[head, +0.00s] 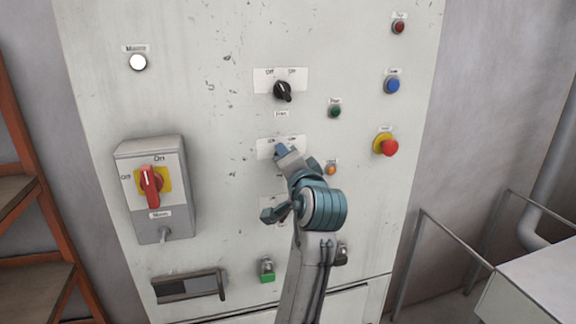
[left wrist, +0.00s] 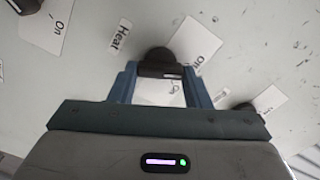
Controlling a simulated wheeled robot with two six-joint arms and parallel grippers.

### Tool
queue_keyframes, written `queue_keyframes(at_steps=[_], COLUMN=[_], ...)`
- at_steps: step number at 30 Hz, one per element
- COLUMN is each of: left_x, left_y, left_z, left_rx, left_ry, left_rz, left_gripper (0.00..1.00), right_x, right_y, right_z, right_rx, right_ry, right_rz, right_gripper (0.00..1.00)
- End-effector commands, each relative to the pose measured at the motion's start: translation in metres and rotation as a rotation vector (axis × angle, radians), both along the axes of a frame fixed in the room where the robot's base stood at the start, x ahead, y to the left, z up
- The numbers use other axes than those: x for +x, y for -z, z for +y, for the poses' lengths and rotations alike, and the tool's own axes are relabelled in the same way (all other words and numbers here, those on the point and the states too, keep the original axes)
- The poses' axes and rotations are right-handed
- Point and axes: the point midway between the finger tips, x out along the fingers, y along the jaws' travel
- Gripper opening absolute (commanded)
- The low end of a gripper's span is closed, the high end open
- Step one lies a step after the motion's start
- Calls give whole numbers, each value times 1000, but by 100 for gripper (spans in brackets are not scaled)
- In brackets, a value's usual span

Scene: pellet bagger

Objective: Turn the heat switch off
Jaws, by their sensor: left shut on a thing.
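The heat switch is a dark round knob on a white plate (head: 263,149) in the middle of the panel. In the head view my left gripper (head: 283,153) covers the knob. In the left wrist view the dark knob (left wrist: 158,58) sits between the two blue fingers of my left gripper (left wrist: 158,82), which are shut on it. A "Heat" label (left wrist: 120,38) is beside it, and its plate (left wrist: 196,44) reads "On" on one side. Which way the knob points is hard to tell. My right gripper is not in view.
Above is another black knob (head: 282,90). To the right are a green button (head: 334,111), an orange lamp (head: 331,170), a blue button (head: 392,86) and a red emergency button (head: 388,147). A red main switch (head: 151,187) is at left. A railing (head: 450,238) stands at right.

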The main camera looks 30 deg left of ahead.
Motion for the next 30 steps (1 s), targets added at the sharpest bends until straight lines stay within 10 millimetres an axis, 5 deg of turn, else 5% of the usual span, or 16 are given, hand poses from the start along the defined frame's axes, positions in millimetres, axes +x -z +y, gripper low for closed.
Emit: queue_keyframes(at_steps=[19, 20, 23, 30], left_x=[0, 0, 0, 0], left_y=[-6, -6, -5, -3], left_z=[0, 0, 0, 0], left_rx=[-31, -30, -30, -32], left_ry=[1, 1, 1, 0], left_rz=[-53, -53, -52, -46], left_gripper=[21, 46, 65, 65], right_x=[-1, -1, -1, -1], right_y=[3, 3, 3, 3], right_z=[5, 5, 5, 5], right_rx=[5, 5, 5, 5], right_ry=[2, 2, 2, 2], right_rz=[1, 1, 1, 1], right_gripper=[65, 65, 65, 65])
